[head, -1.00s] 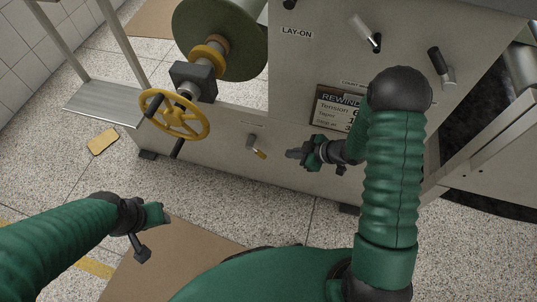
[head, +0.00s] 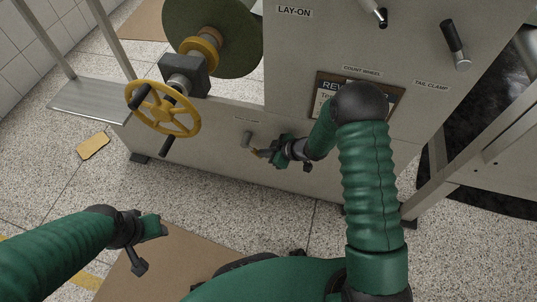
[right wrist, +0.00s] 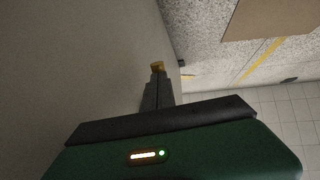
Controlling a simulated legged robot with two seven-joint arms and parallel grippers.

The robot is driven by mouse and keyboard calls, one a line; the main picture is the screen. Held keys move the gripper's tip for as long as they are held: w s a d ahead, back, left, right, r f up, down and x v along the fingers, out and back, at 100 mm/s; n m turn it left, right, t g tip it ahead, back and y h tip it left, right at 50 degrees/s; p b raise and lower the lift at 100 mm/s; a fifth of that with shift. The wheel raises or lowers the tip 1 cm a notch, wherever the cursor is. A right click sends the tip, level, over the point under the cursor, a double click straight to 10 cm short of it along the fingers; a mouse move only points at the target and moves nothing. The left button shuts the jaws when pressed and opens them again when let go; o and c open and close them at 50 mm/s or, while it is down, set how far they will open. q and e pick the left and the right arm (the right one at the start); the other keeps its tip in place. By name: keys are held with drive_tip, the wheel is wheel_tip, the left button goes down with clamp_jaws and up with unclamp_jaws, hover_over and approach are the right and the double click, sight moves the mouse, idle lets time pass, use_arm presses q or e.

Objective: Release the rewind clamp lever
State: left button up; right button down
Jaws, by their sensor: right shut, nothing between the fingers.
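A small grey lever (head: 246,138) with a yellow tip sits low on the machine's grey front panel, under a label too small to read. My right gripper (head: 265,153) is shut and empty, its fingertips at the lever's yellow end. In the right wrist view the shut fingers (right wrist: 157,92) point at the yellow tip (right wrist: 157,67), which shows just beyond them; whether they touch it I cannot tell. The fingers partly hide the lever's lower end. My left gripper (head: 158,228) is low at the left, away from the machine; its jaws are not clear.
A yellow handwheel (head: 163,108) stands left of the lever, below a large green roll (head: 212,35). A lever (head: 455,45) above the TAIL CLAMP label is at the upper right. Speckled floor lies in front.

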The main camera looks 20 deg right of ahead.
drive_tip(key=shift+f, duration=0.15)
drive_tip(key=w+a+f+m+t+y+b, duration=0.1)
drive_tip(key=w+a+f+t+y+b, duration=0.4)
drive_tip(key=b, duration=0.5)
drive_tip(key=shift+a+f+m+t+y+b, duration=0.3)
drive_tip(key=shift+a+t+y, duration=0.7)
drive_tip(key=shift+a+y, duration=0.4)
drive_tip(key=shift+w+r, duration=0.1)
drive_tip(key=shift+w, duration=0.05)
idle(0.4)
